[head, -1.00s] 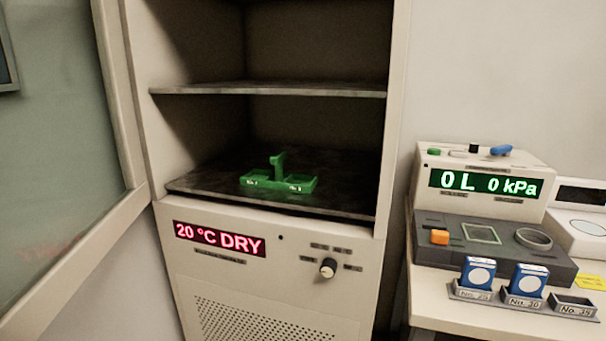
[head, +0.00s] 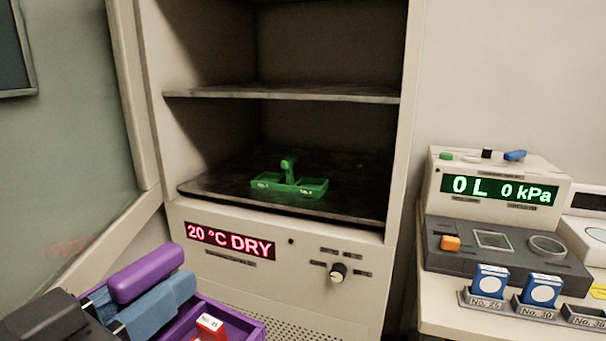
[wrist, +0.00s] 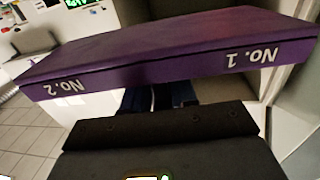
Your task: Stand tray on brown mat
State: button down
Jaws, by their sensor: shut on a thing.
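My gripper (head: 150,302) is at the lower left of the head view, shut on the handle of a purple tray. The purple tray (head: 252,327) hangs below it, cut off by the bottom edge of the picture. A red piece with a white label (head: 210,325) sits inside it. In the wrist view the tray's long side (wrist: 180,45) spans the picture, marked No. 1 and No. 2. I see no brown mat in either view.
A cabinet (head: 175,225) stands open ahead, its door (head: 75,130) swung left. A green tray (head: 290,185) stands on its lower shelf (head: 225,190). At right, a bench holds a display device (head: 500,185) and blue labelled boxes (head: 490,283).

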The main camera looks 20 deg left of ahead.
jog(key=w+d+f+n+y+p, duration=0.1)
jog(key=w+d+f, duration=0.4)
jog(key=d+f, duration=0.5)
jog(key=w+d+f+n+y, duration=0.1)
jog(key=w+d+f, duration=0.5)
jog(key=f, duration=0.8)
jog(key=d+f, duration=0.7)
jog(key=d, duration=0.6)
jog(key=s+d+f+y, duration=0.1)
jog(key=d+f, duration=0.7)
jog(key=d, duration=0.5)
jog(key=shift+f+p, duration=0.3)
jog(key=shift+p, duration=0.05)
jog(key=shift+d, duration=0.15)
